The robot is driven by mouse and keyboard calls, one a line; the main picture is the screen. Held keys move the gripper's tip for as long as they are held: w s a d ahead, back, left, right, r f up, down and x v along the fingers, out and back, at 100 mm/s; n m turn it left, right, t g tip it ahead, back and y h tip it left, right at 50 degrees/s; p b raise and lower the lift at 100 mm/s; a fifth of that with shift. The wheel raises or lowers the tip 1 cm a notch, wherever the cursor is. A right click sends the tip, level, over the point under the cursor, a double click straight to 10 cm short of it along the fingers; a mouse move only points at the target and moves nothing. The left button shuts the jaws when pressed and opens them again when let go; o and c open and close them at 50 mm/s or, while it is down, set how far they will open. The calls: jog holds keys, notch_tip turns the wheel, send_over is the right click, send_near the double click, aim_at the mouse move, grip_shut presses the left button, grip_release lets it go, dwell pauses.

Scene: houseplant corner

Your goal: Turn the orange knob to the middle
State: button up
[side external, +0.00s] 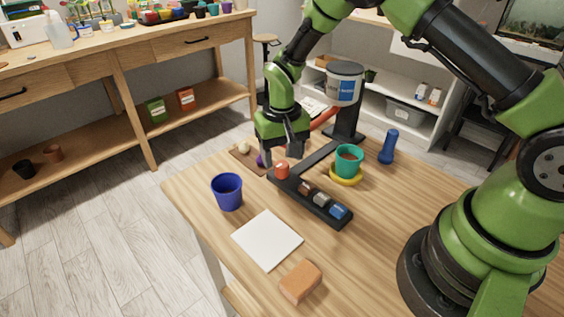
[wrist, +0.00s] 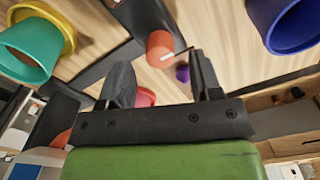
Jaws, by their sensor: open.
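The orange knob (side external: 282,170) stands on the end of a black control bar (side external: 324,152) on the wooden table. In the wrist view the knob (wrist: 159,46) shows beyond the fingertips, with a thin pale and dark pointer on its right side. I cannot read any middle mark. My gripper (side external: 281,155) is open just above and behind the knob, pointing down. In the wrist view the gripper (wrist: 162,75) has its two dark fingers apart, with no knob held between them.
Several switches, one a blue switch (side external: 339,212), line the bar's front. A blue pot (side external: 227,192) stands left; a teal pot (side external: 348,160) on a yellow saucer (side external: 346,180) stands right. A purple object (wrist: 183,73) lies close by. White paper (side external: 267,240) and an orange block (side external: 300,281) lie in front.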

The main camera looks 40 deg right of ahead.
notch_tip(320, 180, up, 7)
jog(key=shift+f, duration=0.1)
dwell(0.3)
notch_tip(320, 180, up, 8)
jog(key=r+t, duration=0.1)
jog(key=t, duration=0.1)
send_over(282, 164)
jog(key=s, duration=0.3)
jog(key=s+r+t+y, duration=0.1)
jog(key=s+r+t, duration=0.1)
jog(key=s+r, duration=0.45)
jog(key=s+r+t+y, duration=0.1)
jog(key=s+r+t, duration=0.2)
jog(key=s, duration=0.9)
jog(key=shift+s+r+n, duration=0.3)
jog(key=shift+s+r, duration=0.05)
